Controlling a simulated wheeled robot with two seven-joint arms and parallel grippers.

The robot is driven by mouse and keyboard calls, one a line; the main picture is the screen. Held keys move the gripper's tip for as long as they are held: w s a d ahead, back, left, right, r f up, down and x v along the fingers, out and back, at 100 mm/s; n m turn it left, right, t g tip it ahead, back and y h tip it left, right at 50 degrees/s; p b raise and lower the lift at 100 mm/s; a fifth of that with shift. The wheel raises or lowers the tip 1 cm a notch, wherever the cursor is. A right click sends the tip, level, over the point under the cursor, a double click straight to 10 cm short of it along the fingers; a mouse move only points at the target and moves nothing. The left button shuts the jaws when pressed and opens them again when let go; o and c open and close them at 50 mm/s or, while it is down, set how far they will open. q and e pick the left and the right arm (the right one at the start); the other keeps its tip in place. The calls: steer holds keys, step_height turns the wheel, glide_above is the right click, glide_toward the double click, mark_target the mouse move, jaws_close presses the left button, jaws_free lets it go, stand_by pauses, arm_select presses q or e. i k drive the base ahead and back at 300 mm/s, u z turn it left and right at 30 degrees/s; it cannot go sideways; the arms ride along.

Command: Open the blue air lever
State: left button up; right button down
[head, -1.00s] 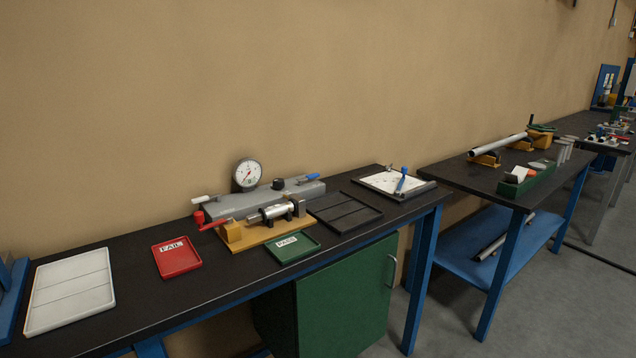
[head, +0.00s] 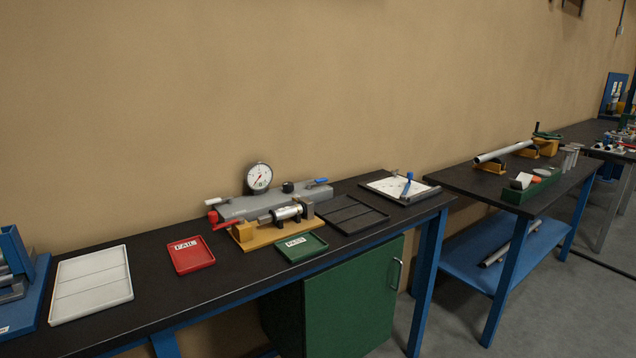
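A small blue lever (head: 316,182) sits at the right end of the grey manifold block (head: 262,204) on the black-topped bench. It lies along the top of the block, pointing right. Neither of my grippers shows in the head view.
A second bench (head: 463,181) stands to the right.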

mark_target(323, 180)
steer(key=z, duration=1.4)
steer(key=i, duration=1.9)
steer(key=u, duration=1.05)
steer(key=i, duration=0.85)
steer(key=u, duration=0.7)
